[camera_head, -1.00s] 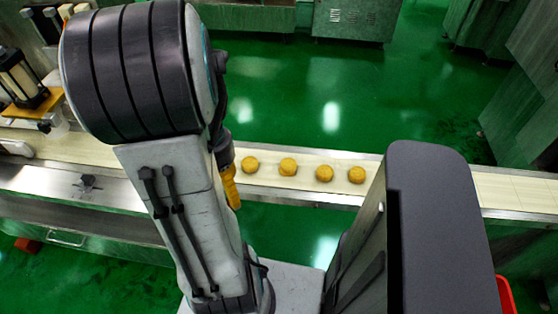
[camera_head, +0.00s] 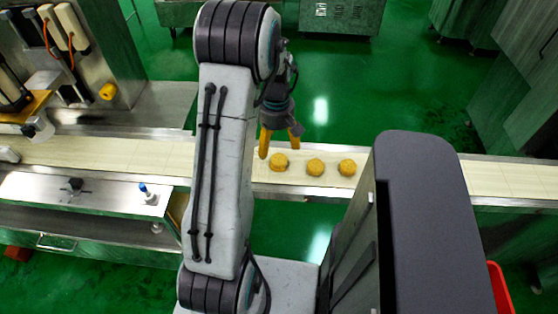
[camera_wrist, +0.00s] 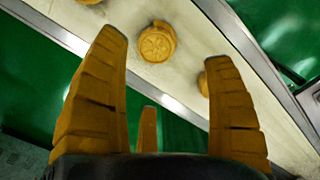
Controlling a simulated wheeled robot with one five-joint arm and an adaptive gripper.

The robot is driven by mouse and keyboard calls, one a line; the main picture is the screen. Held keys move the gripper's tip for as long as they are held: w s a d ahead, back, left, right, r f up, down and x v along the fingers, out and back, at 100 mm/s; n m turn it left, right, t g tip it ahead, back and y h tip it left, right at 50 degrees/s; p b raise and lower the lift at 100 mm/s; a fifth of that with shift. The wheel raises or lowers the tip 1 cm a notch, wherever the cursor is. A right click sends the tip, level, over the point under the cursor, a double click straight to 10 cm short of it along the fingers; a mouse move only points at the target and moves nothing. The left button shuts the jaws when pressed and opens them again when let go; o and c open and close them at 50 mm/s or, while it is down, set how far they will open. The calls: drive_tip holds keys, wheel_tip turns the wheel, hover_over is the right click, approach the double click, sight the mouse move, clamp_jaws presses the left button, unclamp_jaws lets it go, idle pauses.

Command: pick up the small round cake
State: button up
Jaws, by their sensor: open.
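Three small round golden-brown cakes show on the pale conveyor belt (camera_head: 410,172) in the head view: a left one (camera_head: 279,162), a middle one (camera_head: 315,167) and a right one (camera_head: 347,167). My gripper (camera_head: 280,151) is open with yellow fingers, pointing down over the belt close to the left cake. In the wrist view, one patterned cake (camera_wrist: 157,43) lies beyond and between the spread fingertips (camera_wrist: 165,46), with nothing held. Another cake (camera_wrist: 203,84) is partly hidden by the right finger, and a third is cut by the top edge.
The belt has raised metal side rails (camera_head: 500,202). A machine with white cylinders and hoses (camera_head: 62,28) stands over the belt at the left. A grey cabinet (camera_head: 352,16) stands at the back. The green floor behind the belt is clear.

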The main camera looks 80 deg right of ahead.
sight(279, 159)
drive_tip(key=n, duration=0.5)
drive_tip(key=shift+d, duration=0.25)
drive_tip(key=shift+f+n, duration=0.3)
drive_tip(key=shift+f, duration=0.85)
drive_tip(key=f, duration=0.3)
drive_tip(key=shift+s+a+f+p, duration=0.25)
drive_tip(key=shift+s+a+p, duration=0.05)
drive_tip(key=shift+s+a, duration=0.05)
drive_tip(key=shift+f, duration=0.8)
drive_tip(key=shift+o, duration=0.2)
drive_tip(key=c, duration=1.3)
